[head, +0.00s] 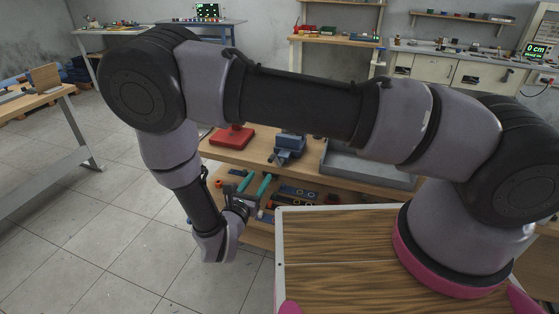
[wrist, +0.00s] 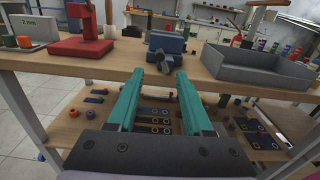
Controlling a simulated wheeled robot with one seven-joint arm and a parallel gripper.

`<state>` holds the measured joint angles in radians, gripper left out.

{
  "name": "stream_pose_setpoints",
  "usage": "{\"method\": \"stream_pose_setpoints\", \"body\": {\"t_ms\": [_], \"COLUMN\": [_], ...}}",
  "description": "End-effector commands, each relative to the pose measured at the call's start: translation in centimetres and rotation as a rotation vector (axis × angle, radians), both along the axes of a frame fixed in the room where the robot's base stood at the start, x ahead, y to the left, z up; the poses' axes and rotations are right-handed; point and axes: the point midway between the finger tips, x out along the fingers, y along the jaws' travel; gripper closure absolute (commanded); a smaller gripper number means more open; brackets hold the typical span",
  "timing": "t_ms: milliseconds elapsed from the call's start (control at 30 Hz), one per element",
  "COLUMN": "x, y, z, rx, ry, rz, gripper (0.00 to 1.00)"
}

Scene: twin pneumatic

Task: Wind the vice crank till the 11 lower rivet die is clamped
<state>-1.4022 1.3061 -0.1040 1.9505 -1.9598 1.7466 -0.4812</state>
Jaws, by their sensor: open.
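The blue vice (head: 290,147) stands on the wooden bench near its front edge. In the wrist view the vice (wrist: 168,44) is straight ahead, just beyond my fingertips, with a dark part at its front that may be the crank. My gripper (head: 257,178) has long teal fingers and is in front of the bench, apart from the vice. In the wrist view my gripper (wrist: 160,74) is open with nothing between the fingers. I cannot pick out the 11 lower rivet die or tell whether anything sits in the vice jaws.
A red press (wrist: 82,42) stands left of the vice, and a grey tray (wrist: 255,72) right of it. The bench (wrist: 50,70) front edge lies under my fingertips. The lower shelf (wrist: 75,127) holds several small parts. Open tiled floor (head: 90,225) is at left.

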Motion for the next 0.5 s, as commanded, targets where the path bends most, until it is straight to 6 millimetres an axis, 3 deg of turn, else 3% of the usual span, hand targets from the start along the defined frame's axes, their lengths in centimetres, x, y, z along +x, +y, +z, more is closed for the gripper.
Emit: {"method": "stream_pose_setpoints", "body": {"t_ms": [167, 500], "x": [1.2, 7.1], "y": [-0.4, -2.6], "z": [-0.2, -0.2], "rx": [-0.008, -0.007], "ry": [-0.002, -0.001], "rz": [0.008, 0.005], "gripper": [0.49, 0.49]}}
